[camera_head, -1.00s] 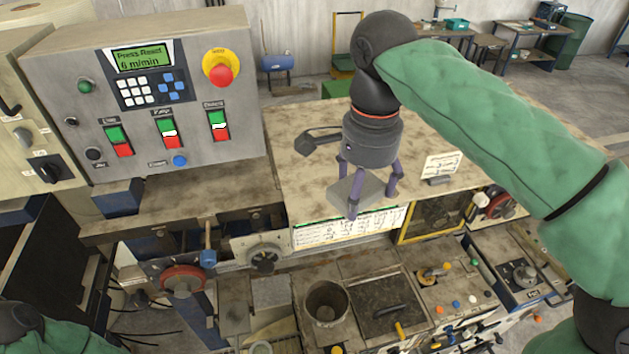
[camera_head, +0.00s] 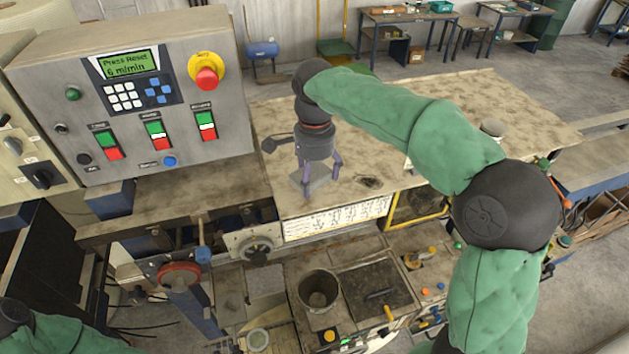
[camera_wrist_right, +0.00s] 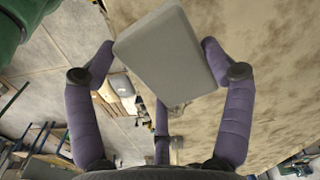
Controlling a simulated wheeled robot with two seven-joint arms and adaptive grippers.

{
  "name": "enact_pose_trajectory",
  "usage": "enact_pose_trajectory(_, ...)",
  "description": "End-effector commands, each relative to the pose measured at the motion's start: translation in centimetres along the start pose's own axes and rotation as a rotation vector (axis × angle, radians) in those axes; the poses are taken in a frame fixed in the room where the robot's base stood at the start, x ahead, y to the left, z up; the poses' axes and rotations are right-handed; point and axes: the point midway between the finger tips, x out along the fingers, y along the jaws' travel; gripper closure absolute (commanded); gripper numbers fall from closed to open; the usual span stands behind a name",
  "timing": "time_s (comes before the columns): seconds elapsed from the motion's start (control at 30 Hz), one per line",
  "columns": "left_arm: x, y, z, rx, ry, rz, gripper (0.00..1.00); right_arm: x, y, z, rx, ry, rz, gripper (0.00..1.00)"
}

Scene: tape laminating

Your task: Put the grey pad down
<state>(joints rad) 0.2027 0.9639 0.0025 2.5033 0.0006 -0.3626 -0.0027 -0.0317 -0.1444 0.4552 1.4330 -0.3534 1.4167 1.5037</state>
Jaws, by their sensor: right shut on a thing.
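The grey pad (camera_head: 319,178) is held in the fingers of my right gripper (camera_head: 315,182), above or at the front part of the worn beige tabletop (camera_head: 440,112). I cannot tell whether it touches the top. In the right wrist view the pad (camera_wrist_right: 165,50) is a flat, rounded block, slightly tilted, between the purple fingers of the gripper (camera_wrist_right: 158,70). The fingers hide part of the pad in the head view. My left gripper is out of view; only part of the left arm shows at the lower left.
A control panel (camera_head: 190,125) with a red stop button (camera_head: 206,78) stands to the left. A dark thin object (camera_head: 368,181) lies on the tabletop right of the gripper. A metal pot (camera_head: 318,290) sits below the front edge.

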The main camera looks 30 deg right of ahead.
Motion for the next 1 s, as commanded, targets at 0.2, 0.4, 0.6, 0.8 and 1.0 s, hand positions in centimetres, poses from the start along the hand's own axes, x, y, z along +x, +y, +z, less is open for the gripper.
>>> enact_pose_trajectory(0.2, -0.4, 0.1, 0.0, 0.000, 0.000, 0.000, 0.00, 2.7, 0.0, 0.0, 0.000, 0.000, 0.002, 0.45)
enact_pose_trajectory(0.4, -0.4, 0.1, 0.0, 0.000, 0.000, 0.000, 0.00, 3.0, 0.0, 0.0, 0.001, 0.000, 0.000, 0.45)
enact_pose_trajectory(0.6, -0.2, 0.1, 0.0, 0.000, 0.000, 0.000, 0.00, 3.3, 0.0, 0.0, 0.000, 0.000, 0.000, 0.45)
enact_pose_trajectory(0.8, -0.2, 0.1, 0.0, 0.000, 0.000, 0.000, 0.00, 3.3, 0.0, 0.0, 0.000, 0.000, 0.001, 0.00)
enact_pose_trajectory(1.0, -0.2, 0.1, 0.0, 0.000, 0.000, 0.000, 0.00, 3.3, 0.0, 0.0, 0.000, 0.000, 0.001, 0.00)
